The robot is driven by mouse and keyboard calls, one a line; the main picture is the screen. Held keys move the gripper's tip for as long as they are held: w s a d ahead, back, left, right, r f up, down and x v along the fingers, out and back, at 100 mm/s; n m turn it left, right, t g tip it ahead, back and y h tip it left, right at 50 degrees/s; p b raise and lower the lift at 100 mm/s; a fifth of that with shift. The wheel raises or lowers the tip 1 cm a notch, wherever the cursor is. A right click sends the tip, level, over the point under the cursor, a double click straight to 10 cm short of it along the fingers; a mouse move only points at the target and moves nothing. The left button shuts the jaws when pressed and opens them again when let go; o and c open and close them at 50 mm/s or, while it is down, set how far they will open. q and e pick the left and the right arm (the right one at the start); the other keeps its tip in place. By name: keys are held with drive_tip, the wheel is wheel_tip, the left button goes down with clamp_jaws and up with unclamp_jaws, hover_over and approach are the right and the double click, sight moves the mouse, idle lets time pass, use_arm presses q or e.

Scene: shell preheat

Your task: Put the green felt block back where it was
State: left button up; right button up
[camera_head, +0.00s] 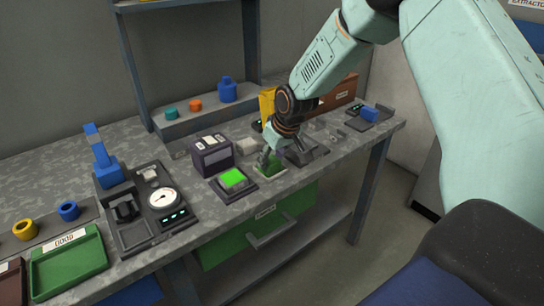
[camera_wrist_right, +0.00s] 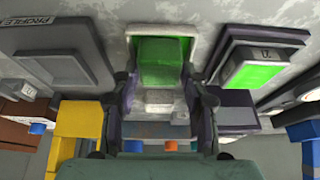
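The green felt block (camera_wrist_right: 163,62) sits between the two fingertips of my right gripper (camera_wrist_right: 162,75) in the right wrist view. The fingers lean inward and appear to press on its two sides. In the head view my right gripper (camera_head: 268,158) points down at the bench's front edge, with the block (camera_head: 271,165) partly hidden by the fingers. My left gripper is not in view.
A dark box with a lit green screen (camera_head: 233,178) stands close on the left, with a purple-black device (camera_head: 212,155) behind it. A dark grey fixture (camera_head: 306,153) is close on the right. A gauge unit (camera_head: 162,200) and a green tray (camera_head: 68,262) lie farther left.

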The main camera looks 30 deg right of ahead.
drive_tip(key=o, duration=0.3)
drive_tip(key=shift+w+a, duration=0.1)
drive_tip(key=shift+w, duration=0.05)
drive_tip(key=shift+o, duration=0.2)
drive_tip(key=shift+r, duration=0.1)
drive_tip(key=p+v, duration=0.3)
drive_tip(key=v, duration=0.8)
drive_tip(key=s+a+f+g+y, duration=0.1)
drive_tip(key=s+a+f, duration=0.5)
drive_tip(key=s+f, duration=0.3)
drive_tip(key=s+a+f+g+y, duration=0.1)
drive_tip(key=s+a+f+g, duration=0.1)
drive_tip(key=s+a+f, duration=0.65)
drive_tip(key=s+f+h, duration=0.1)
drive_tip(key=s+f, duration=0.3)
drive_tip(key=s, duration=0.5)
drive_tip(key=s+f+m+g+h, duration=0.1)
drive_tip(key=s+f, duration=0.3)
drive_tip(key=s, duration=0.5)
drive_tip(key=shift+d+g, duration=0.3)
drive_tip(key=shift+d, duration=0.15)
